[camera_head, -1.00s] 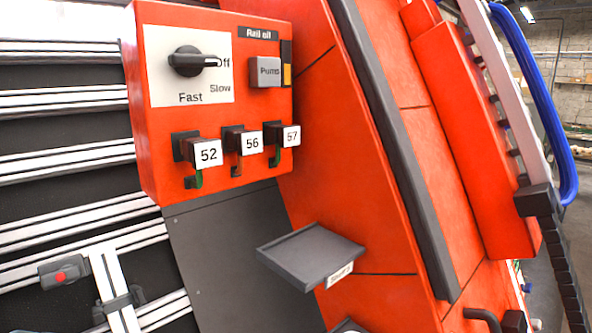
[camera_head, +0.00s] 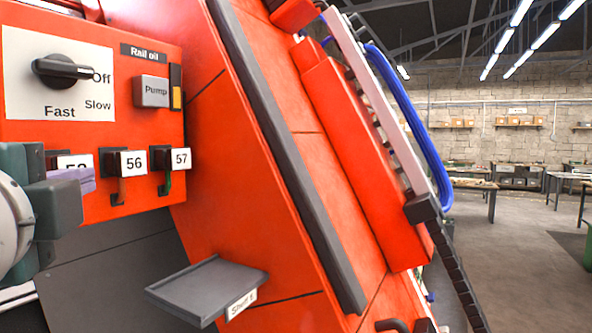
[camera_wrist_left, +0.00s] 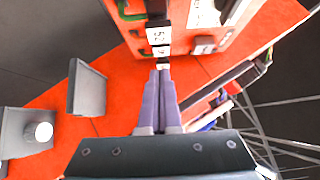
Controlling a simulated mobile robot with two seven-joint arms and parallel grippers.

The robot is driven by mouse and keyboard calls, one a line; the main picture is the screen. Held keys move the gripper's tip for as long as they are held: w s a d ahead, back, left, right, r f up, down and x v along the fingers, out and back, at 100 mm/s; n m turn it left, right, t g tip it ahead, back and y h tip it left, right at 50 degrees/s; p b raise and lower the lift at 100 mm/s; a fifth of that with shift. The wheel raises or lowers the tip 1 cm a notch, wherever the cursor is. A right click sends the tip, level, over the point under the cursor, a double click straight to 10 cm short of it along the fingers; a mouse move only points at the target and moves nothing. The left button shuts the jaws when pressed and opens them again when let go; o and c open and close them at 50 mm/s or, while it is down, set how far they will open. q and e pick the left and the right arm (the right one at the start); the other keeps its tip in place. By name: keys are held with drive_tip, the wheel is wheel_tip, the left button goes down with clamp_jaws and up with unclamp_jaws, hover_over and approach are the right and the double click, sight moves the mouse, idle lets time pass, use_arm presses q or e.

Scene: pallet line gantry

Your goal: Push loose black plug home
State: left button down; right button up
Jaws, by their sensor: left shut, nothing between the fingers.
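Three black plugs with white number labels sit in a row low on the orange control box (camera_head: 150,200). Plug 56 (camera_head: 133,162) and plug 57 (camera_head: 181,158) show clearly. Plug 52 (camera_head: 70,160) is partly hidden behind my left gripper (camera_head: 82,181). I cannot tell which plug is loose. The left gripper has pale purple fingers, shut and empty, in front of the box's lower left. In the left wrist view its closed fingertips (camera_wrist_left: 160,72) reach close to the row of labels, with the 52 label (camera_wrist_left: 158,35) beyond; contact cannot be told. The right gripper is out of view.
A selector knob (camera_head: 62,70) and a grey Pump button (camera_head: 151,91) are above the plugs. A small grey shelf (camera_head: 205,288) juts out below the box. A sloping orange frame with a black rail (camera_head: 285,160) rises to the right. Open floor lies at far right.

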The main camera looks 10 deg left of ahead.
use_arm(q)
drive_tip(key=shift+w+a+p, duration=0.7)
drive_tip(key=shift+w+a, duration=0.25)
drive_tip(key=shift+a, duration=0.2)
drive_tip(key=shift+w+a+p, duration=0.7)
drive_tip(key=shift+w+a, duration=0.2)
drive_tip(key=shift+a, duration=0.25)
drive_tip(key=a, duration=0.1)
drive_tip(key=w+a, duration=0.1)
drive_tip(key=shift+a, duration=0.4)
